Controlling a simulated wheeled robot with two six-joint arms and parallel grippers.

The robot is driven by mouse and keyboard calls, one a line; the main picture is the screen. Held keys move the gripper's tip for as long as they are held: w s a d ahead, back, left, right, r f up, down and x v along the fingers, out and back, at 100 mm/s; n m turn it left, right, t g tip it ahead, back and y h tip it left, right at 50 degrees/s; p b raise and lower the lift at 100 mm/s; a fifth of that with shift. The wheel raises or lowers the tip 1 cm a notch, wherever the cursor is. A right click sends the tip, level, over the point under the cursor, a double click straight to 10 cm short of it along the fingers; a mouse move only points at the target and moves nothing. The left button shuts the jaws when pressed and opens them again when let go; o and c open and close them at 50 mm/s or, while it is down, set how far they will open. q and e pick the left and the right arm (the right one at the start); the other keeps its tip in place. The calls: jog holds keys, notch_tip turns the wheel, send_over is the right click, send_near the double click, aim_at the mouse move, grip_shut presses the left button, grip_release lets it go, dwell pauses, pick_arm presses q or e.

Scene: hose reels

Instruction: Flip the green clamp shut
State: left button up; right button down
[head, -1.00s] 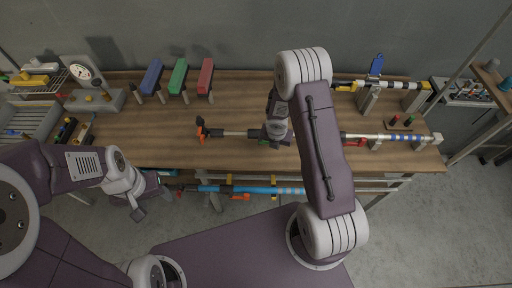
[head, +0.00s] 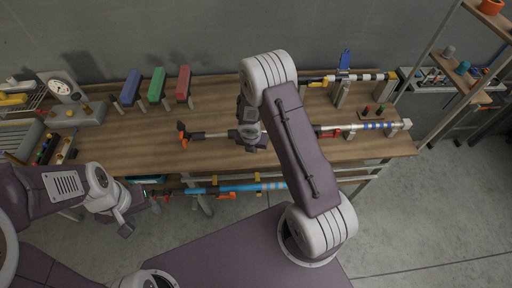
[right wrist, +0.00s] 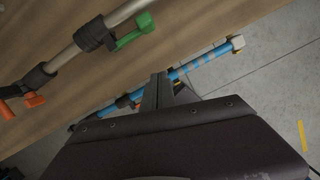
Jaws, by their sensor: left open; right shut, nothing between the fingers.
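The green clamp (right wrist: 133,31) shows in the right wrist view at the upper left. Its green lever juts from a black collar (right wrist: 95,35) on a pale pole, lying alongside the pole with a gap. In the head view my right arm hides it. My right gripper (right wrist: 166,92) is shut and empty, apart from the clamp, below and right of it in the right wrist view. In the head view my right wrist (head: 250,136) hangs over the pole. My left gripper (head: 128,218) is open and empty in front of the bench.
An orange lever (right wrist: 34,100) sits on the same pole. A blue pole (right wrist: 205,60) runs lower, along the bench front. Blue, green and red blocks (head: 183,84) stand at the back. A gauge box (head: 75,113) is at left.

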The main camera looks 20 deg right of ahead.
pick_arm(q)
notch_tip(320, 180, up, 3)
jog(key=w+p, duration=0.2)
jog(key=p, duration=0.1)
pick_arm(e)
jog(key=shift+d+v, duration=0.55)
jog(key=shift+v, duration=3.3)
pick_arm(q)
notch_tip(320, 180, down, 16)
jog(key=b, duration=1.6)
jog(key=shift+s+b, duration=0.3)
jog(key=shift+s, duration=0.15)
pick_arm(e)
jog(key=s+a+f+m+y, duration=0.1)
jog(key=s+m, duration=0.6)
jog(key=m, duration=0.7)
jog(key=s+a+f+m+g, duration=0.1)
jog(key=s+a+f+m, duration=0.2)
jog(key=s+m, duration=0.4)
jog(key=m, duration=0.8)
jog(key=shift+y, duration=0.4)
